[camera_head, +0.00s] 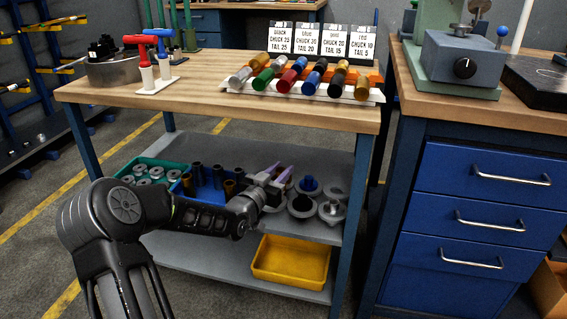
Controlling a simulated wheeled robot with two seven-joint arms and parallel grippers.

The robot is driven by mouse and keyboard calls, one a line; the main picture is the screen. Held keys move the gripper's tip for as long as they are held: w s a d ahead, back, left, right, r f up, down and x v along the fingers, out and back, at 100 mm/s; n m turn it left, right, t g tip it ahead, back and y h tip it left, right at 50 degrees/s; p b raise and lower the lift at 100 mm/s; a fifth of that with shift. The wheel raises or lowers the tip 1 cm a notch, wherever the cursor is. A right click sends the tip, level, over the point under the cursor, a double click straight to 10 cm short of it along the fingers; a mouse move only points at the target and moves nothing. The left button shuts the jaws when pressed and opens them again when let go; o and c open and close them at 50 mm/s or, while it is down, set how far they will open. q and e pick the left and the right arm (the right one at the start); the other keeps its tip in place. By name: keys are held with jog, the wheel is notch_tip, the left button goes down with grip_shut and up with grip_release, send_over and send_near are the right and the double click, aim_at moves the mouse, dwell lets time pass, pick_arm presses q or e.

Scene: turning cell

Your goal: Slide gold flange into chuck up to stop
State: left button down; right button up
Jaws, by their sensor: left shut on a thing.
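My left gripper (277,173) reaches over the lower shelf, with two purple finger parts showing at its tip. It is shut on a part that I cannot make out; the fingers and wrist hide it. I see no flange that is clearly gold. Grey round flange-like parts lie on the shelf right of the gripper, one (331,211) at the front and one with a blue centre (309,186). I cannot tell which thing is the chuck. A gold cylinder (364,86) lies at the right end of the rack on the tabletop. My right gripper is out of view.
A blue bin (208,193) with dark and brass-coloured tubes and a green tray (150,166) of grey rings stand left of the gripper. A yellow bin (290,262) sits below. The tabletop (205,85) overhangs the shelf; a table leg (350,205) stands right.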

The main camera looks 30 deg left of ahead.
pick_arm(q)
jog(key=s+d+r+m+h+p, duration=0.2)
jog(key=s+d+r+h+p, duration=0.1)
jog(key=d, duration=0.9)
jog(key=s+d+r+m+h+p, duration=0.2)
jog(key=d+r+h, duration=0.15)
jog(key=d, duration=0.85)
jog(key=r+n+y+p, duration=0.1)
jog(key=r+p, duration=0.4)
jog(key=p, duration=0.3)
jog(key=d+r+n+y+p, duration=0.1)
jog(key=r+y+p, duration=0.1)
jog(key=r+p, duration=0.4)
jog(key=w+d+r+y+p, duration=0.1)
jog(key=r+y+p, duration=0.1)
jog(key=r+p, duration=0.4)
jog(key=shift+d+n+p, duration=0.1)
jog(key=shift+n+p, duration=0.3)
jog(key=shift+p, duration=2.45)
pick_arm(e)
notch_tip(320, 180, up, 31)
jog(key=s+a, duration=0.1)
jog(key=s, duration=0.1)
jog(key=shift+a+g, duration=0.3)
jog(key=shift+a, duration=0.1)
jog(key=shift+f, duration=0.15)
